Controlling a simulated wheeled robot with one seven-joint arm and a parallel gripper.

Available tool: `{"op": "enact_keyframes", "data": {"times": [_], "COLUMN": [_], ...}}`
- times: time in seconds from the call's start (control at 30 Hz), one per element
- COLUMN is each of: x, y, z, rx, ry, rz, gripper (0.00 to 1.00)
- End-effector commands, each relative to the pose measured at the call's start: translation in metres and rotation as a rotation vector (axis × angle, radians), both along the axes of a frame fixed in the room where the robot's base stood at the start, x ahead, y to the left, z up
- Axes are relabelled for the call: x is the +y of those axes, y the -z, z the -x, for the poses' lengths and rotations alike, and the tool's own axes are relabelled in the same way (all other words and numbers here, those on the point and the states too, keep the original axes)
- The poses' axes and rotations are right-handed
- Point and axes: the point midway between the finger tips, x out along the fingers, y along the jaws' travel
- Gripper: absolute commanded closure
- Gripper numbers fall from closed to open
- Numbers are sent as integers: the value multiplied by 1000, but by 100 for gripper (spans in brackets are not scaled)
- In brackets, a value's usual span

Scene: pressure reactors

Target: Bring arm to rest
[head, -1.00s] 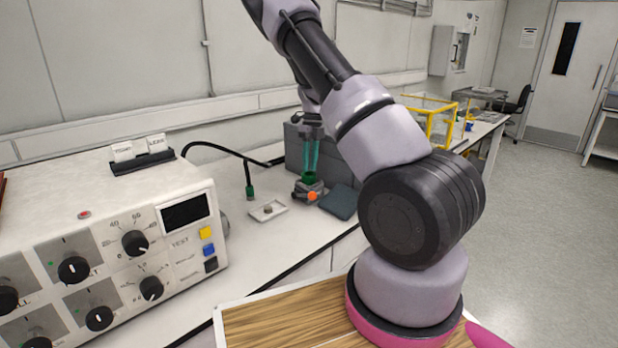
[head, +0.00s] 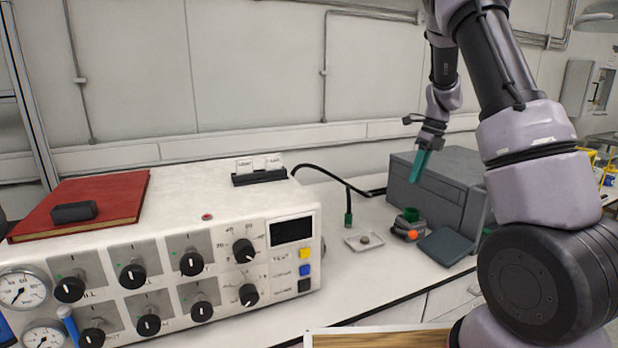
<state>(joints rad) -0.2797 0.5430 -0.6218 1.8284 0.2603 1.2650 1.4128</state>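My arm reaches up from the lower right and bends down at the top right. My gripper (head: 418,178) hangs with its teal fingers pointing down and a little left, in front of the grey box. The fingers overlap from this angle, so no gap between them can be made out. No object shows in them. Below the fingertips, apart from them, stands a small grey device with a green top and an orange knob (head: 412,234).
A large white control panel (head: 160,270) with knobs and gauges fills the left bench. A red book (head: 115,200) with a black block lies on it. A small white tray (head: 352,243), a dark teal pad (head: 446,246) and a grey box (head: 455,175) are near the gripper.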

Motion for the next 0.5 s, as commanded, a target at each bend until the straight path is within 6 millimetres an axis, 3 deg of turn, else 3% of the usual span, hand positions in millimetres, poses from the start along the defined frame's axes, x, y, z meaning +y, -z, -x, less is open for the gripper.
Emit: {"op": "enact_keyframes", "data": {"times": [0.03,0.2,0.5], "x": [5,23,52], "y": [-22,-81,-165], "z": [10,49,134], "rx": [-56,-242,-580], "ry": [-79,-386,-967], "rz": [-26,-63,34], "gripper": [70,70,70]}}
